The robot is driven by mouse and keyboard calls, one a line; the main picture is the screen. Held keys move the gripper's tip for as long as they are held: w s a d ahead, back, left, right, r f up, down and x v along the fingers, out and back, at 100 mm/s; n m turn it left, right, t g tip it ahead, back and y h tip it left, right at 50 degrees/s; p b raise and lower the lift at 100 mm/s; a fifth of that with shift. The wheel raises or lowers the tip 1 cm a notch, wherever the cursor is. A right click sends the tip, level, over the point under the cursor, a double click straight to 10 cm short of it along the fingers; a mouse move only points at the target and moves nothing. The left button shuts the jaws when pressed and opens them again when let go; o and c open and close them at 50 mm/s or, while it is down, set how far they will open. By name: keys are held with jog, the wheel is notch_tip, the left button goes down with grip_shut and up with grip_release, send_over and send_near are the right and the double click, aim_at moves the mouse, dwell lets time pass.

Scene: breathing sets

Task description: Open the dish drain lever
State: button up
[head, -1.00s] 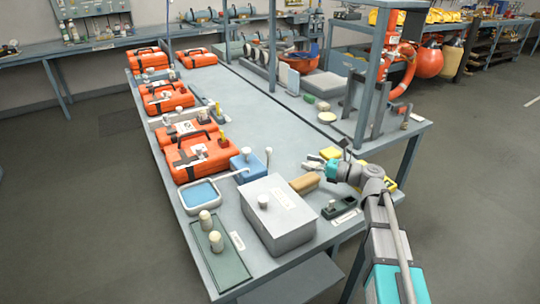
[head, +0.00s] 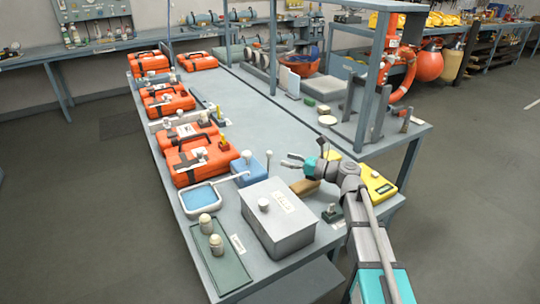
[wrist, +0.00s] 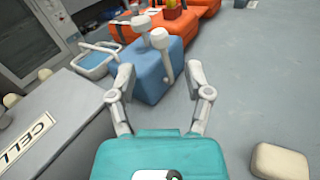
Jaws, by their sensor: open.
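A shallow dish (head: 201,196) with blue liquid sits at the table's left edge, and it also shows in the wrist view (wrist: 95,64). A pale spout or rod runs from it toward a blue box (head: 247,171). In the wrist view the blue box (wrist: 150,70) carries upright white-knobbed rods, one being a lever-like knob (wrist: 165,62) nearest me. I cannot tell which part is the drain lever. My gripper (head: 288,162) is open and empty, right of the blue box. In the wrist view its fingers (wrist: 161,70) frame the near rod, apparently without touching it.
A grey lidded box (head: 278,220) stands in front of the blue box. Orange cases (head: 200,160) line the left edge behind it. A tan block (wrist: 281,161) lies at lower right in the wrist view. The table's middle is clear.

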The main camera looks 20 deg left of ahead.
aim_at(270, 156)
jog(key=shift+w+a, duration=0.2)
jog(key=shift+a, duration=1.55)
jog(key=shift+w+a, duration=0.15)
jog(key=shift+a, duration=1.55)
grip_shut()
